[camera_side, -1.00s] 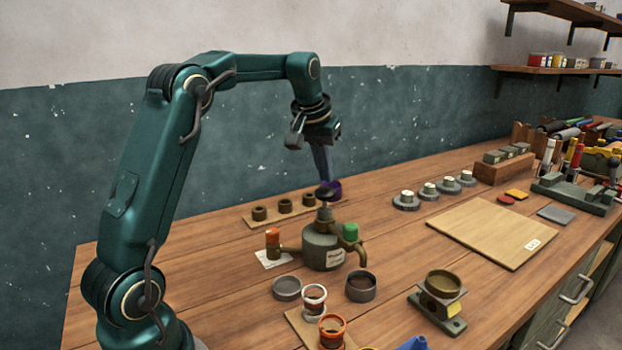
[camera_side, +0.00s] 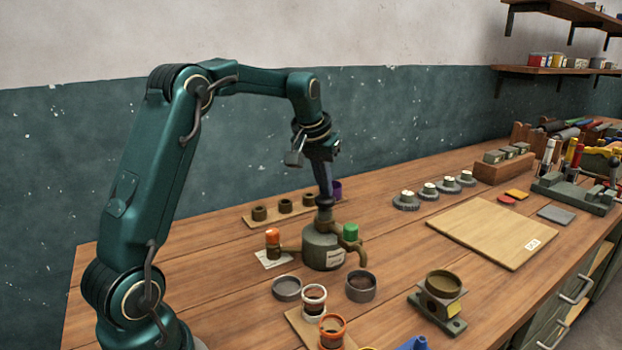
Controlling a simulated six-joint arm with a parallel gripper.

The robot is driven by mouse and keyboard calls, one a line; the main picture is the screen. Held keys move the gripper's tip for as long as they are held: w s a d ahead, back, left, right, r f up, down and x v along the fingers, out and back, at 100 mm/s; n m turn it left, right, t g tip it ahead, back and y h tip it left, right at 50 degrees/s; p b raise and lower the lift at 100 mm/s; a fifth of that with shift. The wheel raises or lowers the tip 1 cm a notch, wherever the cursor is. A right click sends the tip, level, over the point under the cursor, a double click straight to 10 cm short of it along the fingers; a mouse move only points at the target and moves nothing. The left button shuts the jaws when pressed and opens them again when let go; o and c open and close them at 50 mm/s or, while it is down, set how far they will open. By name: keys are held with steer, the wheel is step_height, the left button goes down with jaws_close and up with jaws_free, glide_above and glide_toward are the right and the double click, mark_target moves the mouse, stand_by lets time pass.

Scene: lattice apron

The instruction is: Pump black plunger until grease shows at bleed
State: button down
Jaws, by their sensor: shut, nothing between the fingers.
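A squat grey-green pump body (camera_side: 322,250) with a paper label stands on the bench. A brass pipe on its left carries an orange cap (camera_side: 272,237), and a curved brass pipe on its right has a green cap (camera_side: 350,232). My gripper (camera_side: 325,199) is shut and points down, its fingertips at the black plunger (camera_side: 325,206) on top of the pump. The plunger sits low and is mostly hidden by the fingers. No grease can be made out at either pipe at this size; which outlet is the bleed I cannot tell.
Grey dishes (camera_side: 361,286) and ringed jars (camera_side: 314,300) stand in front of the pump.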

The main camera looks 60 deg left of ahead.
steer(key=shift+f, duration=0.35)
steer(key=shift+r, duration=1.85)
steer(key=shift+f, duration=0.15)
steer(key=shift+f, duration=1.75)
steer(key=shift+r, duration=1.9)
